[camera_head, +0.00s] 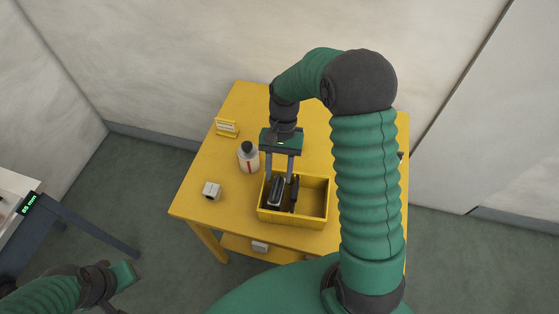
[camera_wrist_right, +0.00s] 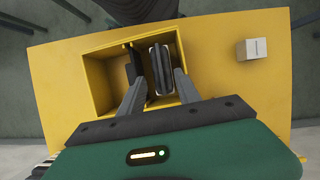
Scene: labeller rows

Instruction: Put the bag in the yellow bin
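The yellow bin (camera_head: 313,222) stands on the yellow table, and it fills the middle of the right wrist view (camera_wrist_right: 105,78). Inside its left part, in the head view, are a dark rounded item with pale edges (camera_head: 275,192) and a thinner dark item (camera_head: 294,194). They also show in the wrist view, pale-edged (camera_wrist_right: 161,68) and thin (camera_wrist_right: 133,66). I cannot tell for sure which is the bag. My right gripper (camera_head: 279,176) points down into the bin, fingers apart on either side of the pale-edged item. My left gripper (camera_head: 132,272) is low at the left, its fingers unclear.
A white bottle (camera_head: 248,157) stands left of the bin. A small pale cube (camera_head: 212,191) and a yellow sign holder (camera_head: 226,128) are also on the table (camera_head: 190,197). The bin's right part looks empty. A grey bench with a green display (camera_head: 28,203) is at far left.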

